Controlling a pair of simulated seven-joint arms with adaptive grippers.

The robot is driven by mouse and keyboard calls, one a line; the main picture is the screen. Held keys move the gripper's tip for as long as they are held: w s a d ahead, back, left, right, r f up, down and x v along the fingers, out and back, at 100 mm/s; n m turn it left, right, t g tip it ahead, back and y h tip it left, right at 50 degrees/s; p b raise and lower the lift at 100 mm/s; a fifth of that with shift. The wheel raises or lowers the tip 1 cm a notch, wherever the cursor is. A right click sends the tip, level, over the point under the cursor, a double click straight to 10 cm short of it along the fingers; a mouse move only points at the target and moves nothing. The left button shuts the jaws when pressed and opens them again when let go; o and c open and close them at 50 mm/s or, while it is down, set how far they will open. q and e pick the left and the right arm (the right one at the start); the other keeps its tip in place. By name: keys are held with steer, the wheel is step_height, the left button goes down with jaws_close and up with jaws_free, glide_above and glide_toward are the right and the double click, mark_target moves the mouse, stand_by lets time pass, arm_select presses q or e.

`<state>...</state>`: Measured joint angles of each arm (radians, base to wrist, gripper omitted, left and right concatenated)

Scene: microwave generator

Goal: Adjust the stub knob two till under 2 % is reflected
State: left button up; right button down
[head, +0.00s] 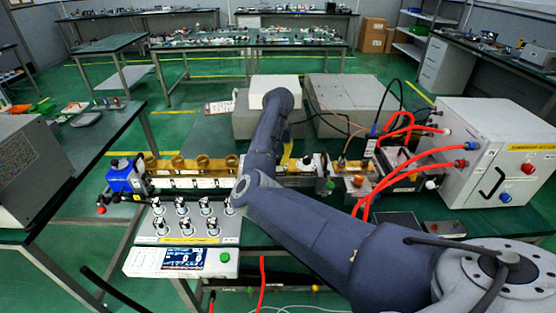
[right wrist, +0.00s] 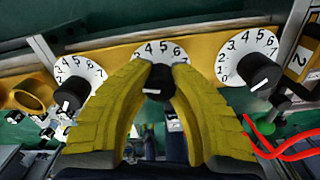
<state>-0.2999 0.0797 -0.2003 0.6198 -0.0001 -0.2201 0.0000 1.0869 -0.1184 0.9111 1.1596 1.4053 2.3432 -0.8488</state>
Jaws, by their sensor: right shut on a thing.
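In the right wrist view, three black stub knobs with white numbered dials stand in a row along a yellow-brown waveguide. My right gripper (right wrist: 158,72) has its yellow fingers closed around the middle black knob (right wrist: 158,84). Part of the middle dial (right wrist: 150,50) shows above the fingers, with 4, 5 and 6 visible. The left knob (right wrist: 72,92) and the right knob (right wrist: 262,73) are free. In the head view my right arm hides most of the gripper and the knobs; a bit of yellow finger shows. A meter screen (head: 184,259) is lit, its figures too small to read surely. My left gripper is out of view.
A control panel (head: 188,221) with several small knobs stands in front of the waveguide (head: 190,165). A blue part (head: 124,178) sits at its left end. Red hoses (head: 425,155) run to a grey cabinet (head: 490,150) at right. A red cable hangs in the right wrist view (right wrist: 285,153).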

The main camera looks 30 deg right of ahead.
steer(key=m, duration=0.3)
steer(key=shift+m, duration=0.3)
steer(key=m, duration=0.3)
steer(key=shift+m, duration=0.3)
steer(key=m, duration=0.3)
steer(key=shift+m, duration=2.3)
steer(key=c, duration=1.1)
jaws_free()
steer(key=shift+o, duration=0.2)
step_height(320, 180, up, 12)
